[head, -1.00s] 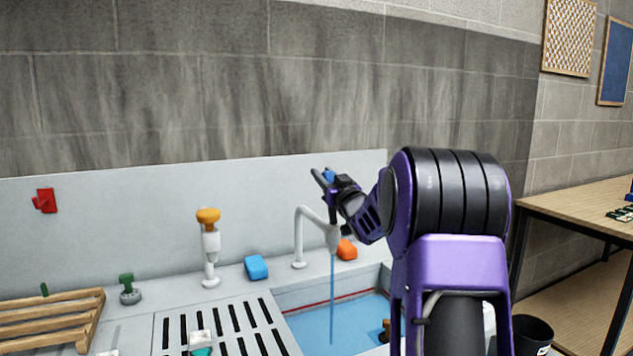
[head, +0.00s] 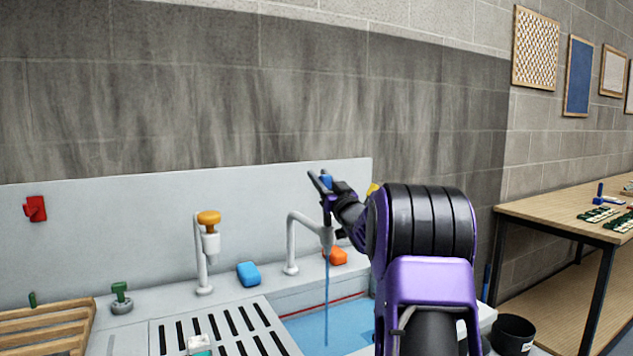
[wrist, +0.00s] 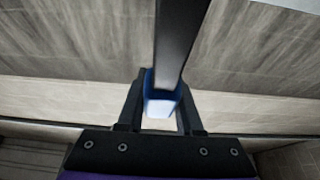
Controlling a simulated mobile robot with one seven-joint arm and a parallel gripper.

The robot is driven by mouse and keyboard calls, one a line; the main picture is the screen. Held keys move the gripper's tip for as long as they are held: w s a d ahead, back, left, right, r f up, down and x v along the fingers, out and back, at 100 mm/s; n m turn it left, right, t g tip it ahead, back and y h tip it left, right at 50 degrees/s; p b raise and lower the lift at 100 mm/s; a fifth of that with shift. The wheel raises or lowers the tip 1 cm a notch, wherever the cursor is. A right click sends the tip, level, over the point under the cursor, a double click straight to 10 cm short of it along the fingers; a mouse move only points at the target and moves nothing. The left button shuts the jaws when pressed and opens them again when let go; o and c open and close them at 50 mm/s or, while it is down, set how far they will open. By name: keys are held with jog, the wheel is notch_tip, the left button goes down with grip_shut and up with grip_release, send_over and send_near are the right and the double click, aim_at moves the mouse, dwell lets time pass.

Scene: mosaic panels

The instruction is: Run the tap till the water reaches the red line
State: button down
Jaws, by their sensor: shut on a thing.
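The grey tap (head: 303,218) stands at the back of the sink. A thin blue stream (head: 327,290) runs from its spout into the basin. Blue water (head: 312,328) lies in the basin, its surface below the red line (head: 335,298) on the basin wall; my arm hides the right part. My gripper (head: 322,184) is above the spout, shut on a small blue piece (head: 326,181), seemingly the tap's handle. In the wrist view the blue piece (wrist: 151,84) sits between the fingers (wrist: 158,108), partly behind a dark bar.
A wooden table (head: 560,218) and a black bin (head: 513,334) are at right.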

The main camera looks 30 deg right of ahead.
jog(key=shift+r, duration=0.15)
jog(key=c, duration=0.6)
grip_release()
jog(key=shift+o, duration=0.2)
jog(key=shift+s, duration=0.15)
jog(key=b+v, duration=0.1)
jog(key=v, duration=1.6)
jog(key=shift+s, duration=0.2)
